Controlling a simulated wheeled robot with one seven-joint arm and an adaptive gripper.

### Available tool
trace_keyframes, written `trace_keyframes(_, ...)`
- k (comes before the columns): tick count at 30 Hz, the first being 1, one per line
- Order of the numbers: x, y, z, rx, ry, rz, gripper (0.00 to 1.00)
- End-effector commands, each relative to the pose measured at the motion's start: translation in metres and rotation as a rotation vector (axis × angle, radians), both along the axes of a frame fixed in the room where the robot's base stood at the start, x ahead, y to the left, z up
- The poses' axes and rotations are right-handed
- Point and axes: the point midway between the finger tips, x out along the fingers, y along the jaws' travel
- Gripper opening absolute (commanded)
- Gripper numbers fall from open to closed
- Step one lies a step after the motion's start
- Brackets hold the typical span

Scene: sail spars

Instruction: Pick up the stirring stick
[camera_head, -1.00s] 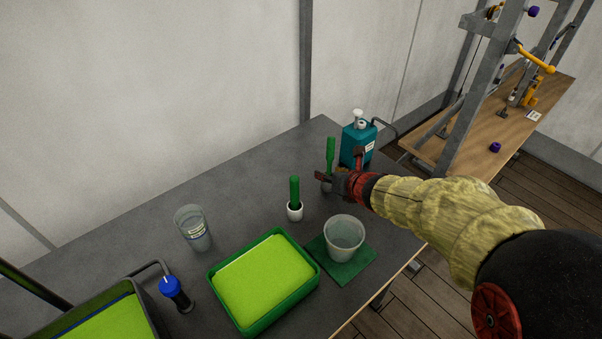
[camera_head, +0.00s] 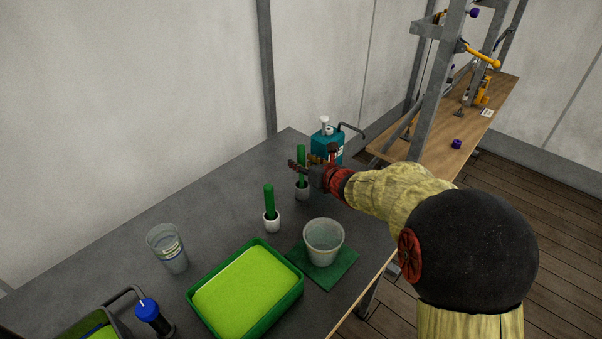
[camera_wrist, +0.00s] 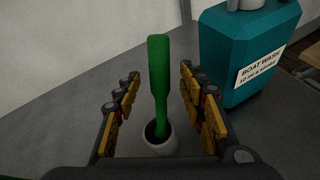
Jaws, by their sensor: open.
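Two green sticks stand upright in small white cups on the grey table. The farther green stick (camera_head: 301,153) rises from a white cup (camera_head: 302,192) beside the teal bottle. My gripper (camera_head: 304,168) is at this farther stick, partly hiding it. In the wrist view the green stick (camera_wrist: 159,85) stands in its cup (camera_wrist: 160,142) between the two spread yellow-padded fingers of my gripper (camera_wrist: 160,105), with a gap on each side. The nearer green stick (camera_head: 269,201) stands in another white cup (camera_head: 272,222). I cannot tell which one is the stirring stick.
A teal bottle labelled boat wash (camera_wrist: 248,50) stands just right of the fingers. A clear cup (camera_head: 323,243) stands on a green mat (camera_head: 335,278).

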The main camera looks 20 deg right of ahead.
Motion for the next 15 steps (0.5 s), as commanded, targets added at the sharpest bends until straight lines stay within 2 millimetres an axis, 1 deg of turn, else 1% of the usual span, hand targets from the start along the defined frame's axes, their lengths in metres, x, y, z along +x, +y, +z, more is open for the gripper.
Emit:
trace_keyframes(1, 0.0059, 0.0005, -0.0044, 0.000, 0.001, 0.000, 0.41)
trace_keyframes(3, 0.0108, 0.0004, -0.0053, 0.000, 0.000, -0.001, 0.41)
trace_keyframes(11, 0.0135, 0.0003, -0.0048, 0.000, -0.001, -0.002, 0.41)
trace_keyframes(15, 0.0134, 0.0004, -0.0048, 0.000, 0.000, -0.002, 0.34)
